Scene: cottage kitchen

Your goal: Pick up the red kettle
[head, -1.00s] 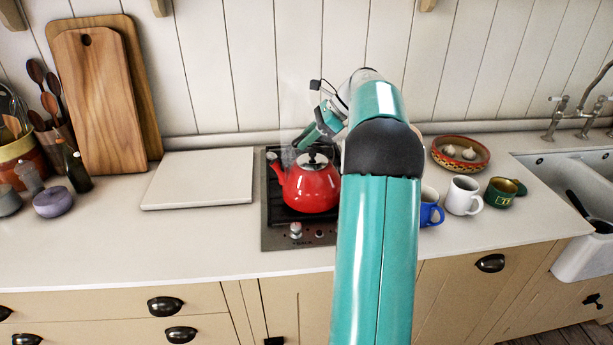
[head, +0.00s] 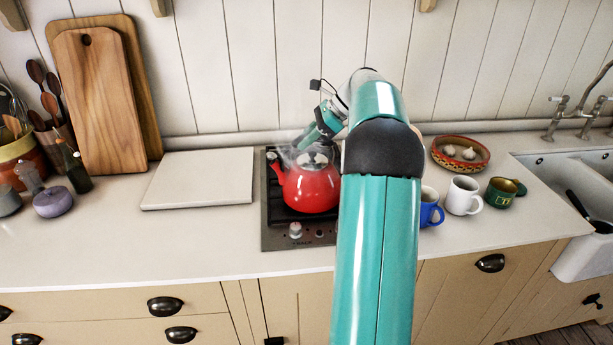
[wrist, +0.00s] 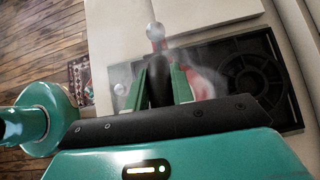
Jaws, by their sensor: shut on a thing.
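The red kettle (head: 311,190) stands upright on the black hob (head: 275,226), with its spout pointing left and steam around its top. My gripper (head: 308,141) reaches in from behind and above the kettle. In the wrist view my gripper (wrist: 162,88) has its green fingers on either side of a dark part, which looks like the kettle's handle, and is shut on it. The red kettle (wrist: 208,80) shows partly behind the right finger, blurred by steam. I cannot see a gap between the kettle and the hob. My arm hides the hob's right side in the head view.
A white board (head: 198,179) lies left of the hob. A blue mug (head: 430,207), a white mug (head: 463,195) and a green mug (head: 504,191) stand to the right, before a bowl of garlic (head: 461,153). Wooden boards (head: 100,95) lean on the wall at left.

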